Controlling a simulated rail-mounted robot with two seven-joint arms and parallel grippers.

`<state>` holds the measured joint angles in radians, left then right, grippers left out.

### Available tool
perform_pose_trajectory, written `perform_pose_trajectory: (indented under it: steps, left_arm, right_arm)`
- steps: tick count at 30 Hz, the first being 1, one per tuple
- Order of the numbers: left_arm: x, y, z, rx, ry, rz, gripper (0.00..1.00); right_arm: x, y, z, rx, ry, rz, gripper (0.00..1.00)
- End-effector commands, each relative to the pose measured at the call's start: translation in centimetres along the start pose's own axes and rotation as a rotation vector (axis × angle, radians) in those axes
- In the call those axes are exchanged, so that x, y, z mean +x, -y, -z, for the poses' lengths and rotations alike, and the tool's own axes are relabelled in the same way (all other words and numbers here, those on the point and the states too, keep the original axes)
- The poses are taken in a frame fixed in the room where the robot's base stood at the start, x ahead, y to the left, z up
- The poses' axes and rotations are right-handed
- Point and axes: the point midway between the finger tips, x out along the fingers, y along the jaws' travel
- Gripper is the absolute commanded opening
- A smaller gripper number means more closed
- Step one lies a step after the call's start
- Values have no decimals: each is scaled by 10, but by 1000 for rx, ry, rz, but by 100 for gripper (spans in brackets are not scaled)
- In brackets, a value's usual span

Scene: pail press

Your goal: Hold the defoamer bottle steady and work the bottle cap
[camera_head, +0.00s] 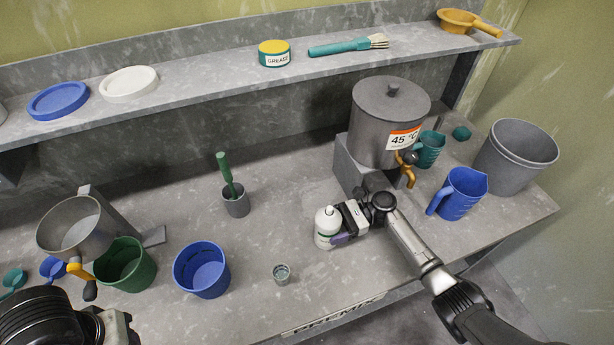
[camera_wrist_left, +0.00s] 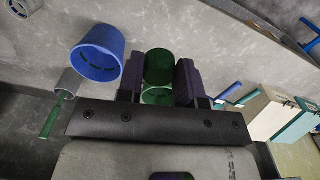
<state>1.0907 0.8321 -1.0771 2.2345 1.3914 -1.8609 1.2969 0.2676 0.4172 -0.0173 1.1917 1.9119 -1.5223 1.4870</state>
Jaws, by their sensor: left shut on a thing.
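The white defoamer bottle (camera_head: 326,234) stands upright near the middle of the bench in the head view, with its light cap (camera_head: 326,212) on top. My right gripper (camera_head: 336,226) is at the bottle's right side. One purple finger shows on the near side and the other is hidden, so its grip is unclear. My left gripper (camera_wrist_left: 158,85) shows purple fingers on both sides of a green pail (camera_wrist_left: 158,66) in the left wrist view, shut on it. The green pail (camera_head: 126,268) also shows in the head view at the lower left, with the left fingertips hidden.
A blue pail (camera_head: 202,272) and a small grey cup (camera_head: 282,274) stand left of the bottle. A steel pot (camera_head: 388,120), blue jug (camera_head: 461,196) and grey bucket (camera_head: 514,158) stand to the right. A grey holder (camera_head: 236,204) with a green-handled tool stands behind.

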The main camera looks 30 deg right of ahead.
Motion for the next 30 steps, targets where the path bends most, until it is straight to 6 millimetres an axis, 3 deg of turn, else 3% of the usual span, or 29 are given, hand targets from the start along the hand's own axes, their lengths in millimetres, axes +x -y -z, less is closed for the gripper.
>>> perform_pose_trajectory:
  steps: [7, 15, 30]
  left_arm:
    - [0, 0, 0, 0, 0, 0, 10]
    - [0, 0, 0, 0, 0, 0, 10]
    - [0, 0, 0, 0, 0, 0, 10]
  right_arm:
    - [0, 0, 0, 0, 0, 0, 100]
    - [-3, 0, 0, 0, -1, 1, 100]
    - [-66, 0, 0, 1, -1, 1, 100]
